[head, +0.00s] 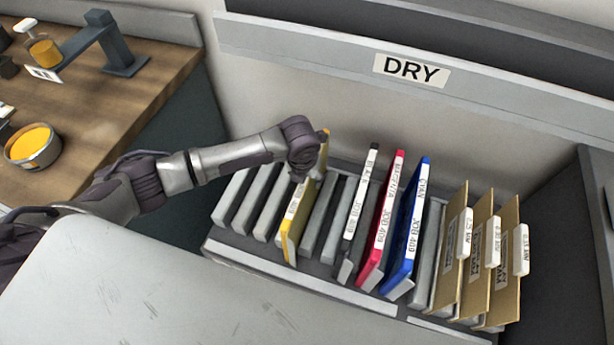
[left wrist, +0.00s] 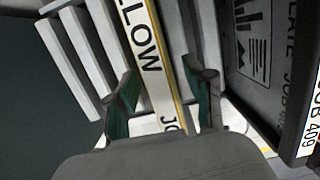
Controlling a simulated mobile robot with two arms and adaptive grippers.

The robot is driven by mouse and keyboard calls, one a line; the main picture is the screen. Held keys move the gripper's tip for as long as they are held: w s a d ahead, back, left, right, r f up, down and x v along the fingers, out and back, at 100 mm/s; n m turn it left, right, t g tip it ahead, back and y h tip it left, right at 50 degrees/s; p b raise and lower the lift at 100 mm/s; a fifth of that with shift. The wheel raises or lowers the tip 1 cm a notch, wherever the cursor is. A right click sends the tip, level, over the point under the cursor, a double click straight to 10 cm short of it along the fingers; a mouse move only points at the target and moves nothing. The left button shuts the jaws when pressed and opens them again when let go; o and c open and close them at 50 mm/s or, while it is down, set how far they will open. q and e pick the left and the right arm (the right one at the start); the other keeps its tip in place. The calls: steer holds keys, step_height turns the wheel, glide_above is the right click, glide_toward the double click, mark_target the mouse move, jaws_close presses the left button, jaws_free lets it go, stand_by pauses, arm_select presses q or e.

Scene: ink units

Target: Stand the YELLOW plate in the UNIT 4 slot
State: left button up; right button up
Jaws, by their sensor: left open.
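The yellow plate (head: 290,222) stands on edge in the grey slotted rack (head: 300,280), leaning a little, with its label strip facing me. My left gripper (head: 308,168) is at its upper part, open. In the left wrist view the yellow plate (left wrist: 152,62) runs between the two green-padded fingers of the left gripper (left wrist: 163,100), with a gap on at least one side. Part of its label, "LLOW", is readable there. No UNIT 4 marking is readable in either view. My right gripper is not in view.
Right of the yellow plate stand a black plate (head: 357,215), a red plate (head: 382,222) and a blue plate (head: 411,225), then several brown boards (head: 480,265). Slots left of it are empty. A "DRY" sign (head: 411,70) is behind. A wooden counter (head: 125,115) is left.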

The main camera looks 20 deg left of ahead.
arm_select(q)
step_height(320, 180, up, 12)
steer(key=s, duration=0.2)
steer(key=shift+s+a+f, duration=0.15)
steer(key=shift+f, duration=0.1)
step_height(320, 180, up, 5)
steer(key=p, duration=0.5)
steer(key=shift+p, duration=0.4)
